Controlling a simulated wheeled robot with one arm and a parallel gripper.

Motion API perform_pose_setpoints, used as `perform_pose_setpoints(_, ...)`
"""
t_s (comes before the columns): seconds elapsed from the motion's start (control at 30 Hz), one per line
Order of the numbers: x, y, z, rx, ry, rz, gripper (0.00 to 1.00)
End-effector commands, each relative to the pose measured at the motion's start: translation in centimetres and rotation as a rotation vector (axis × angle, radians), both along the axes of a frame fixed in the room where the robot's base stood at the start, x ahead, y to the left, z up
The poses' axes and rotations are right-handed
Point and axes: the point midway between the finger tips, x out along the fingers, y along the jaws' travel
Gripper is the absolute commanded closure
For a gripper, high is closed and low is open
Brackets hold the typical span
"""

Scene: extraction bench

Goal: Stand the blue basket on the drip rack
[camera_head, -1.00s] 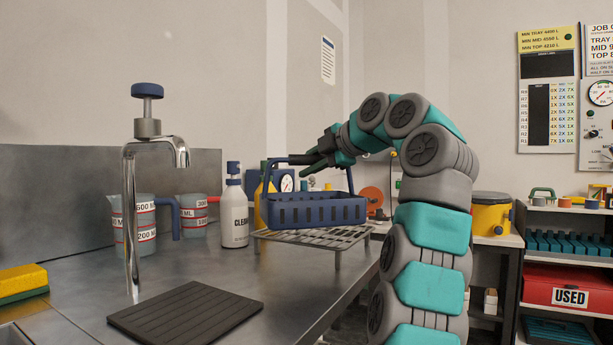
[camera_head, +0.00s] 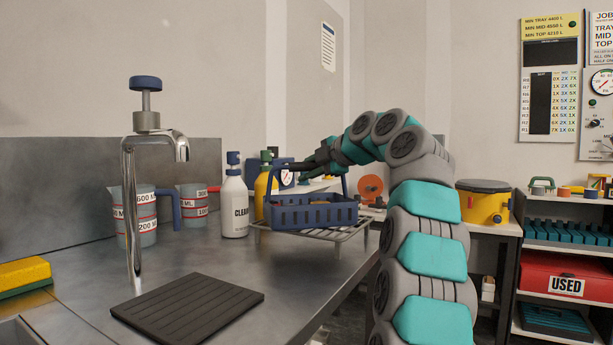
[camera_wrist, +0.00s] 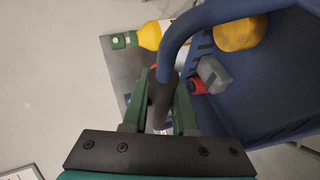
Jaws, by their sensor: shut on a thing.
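The blue basket (camera_head: 315,217) is upright at the drip rack (camera_head: 352,231), in the middle of the head view. Its underside is at the rack's slats; I cannot tell whether it rests fully on them. My gripper (camera_head: 318,164) is shut on the basket's handle, above the basket. In the wrist view the green fingers of my gripper (camera_wrist: 160,105) close around the handle (camera_wrist: 176,45). Inside the basket (camera_wrist: 270,90) lie a yellow round thing (camera_wrist: 240,33), a grey block (camera_wrist: 213,74) and a small red thing (camera_wrist: 196,86).
A white cleaner bottle (camera_head: 234,205) and a yellow bottle (camera_head: 263,185) stand left of and behind the rack. Measuring jugs (camera_head: 140,215), a tap (camera_head: 130,210) and a black ribbed mat (camera_head: 188,305) are further left. The bench's right edge runs close to the rack.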

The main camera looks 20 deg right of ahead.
Motion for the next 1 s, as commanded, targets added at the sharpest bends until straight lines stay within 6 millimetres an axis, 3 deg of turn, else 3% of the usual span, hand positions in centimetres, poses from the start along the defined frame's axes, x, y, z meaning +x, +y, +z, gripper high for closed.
perform_pose_setpoints(0.47,-0.04,0.01,-0.43,-0.001,-0.001,-0.001,1.00)
perform_pose_setpoints(0.5,-0.04,-0.01,-0.47,-0.001,0.000,-0.001,0.73)
perform_pose_setpoints(0.7,-0.05,0.00,-0.37,0.000,0.000,-0.001,0.50)
perform_pose_setpoints(0.77,-0.04,-0.01,-0.39,-0.001,0.001,-0.001,0.44)
perform_pose_setpoints(1.0,-0.04,0.01,-0.35,0.000,0.001,0.000,0.44)
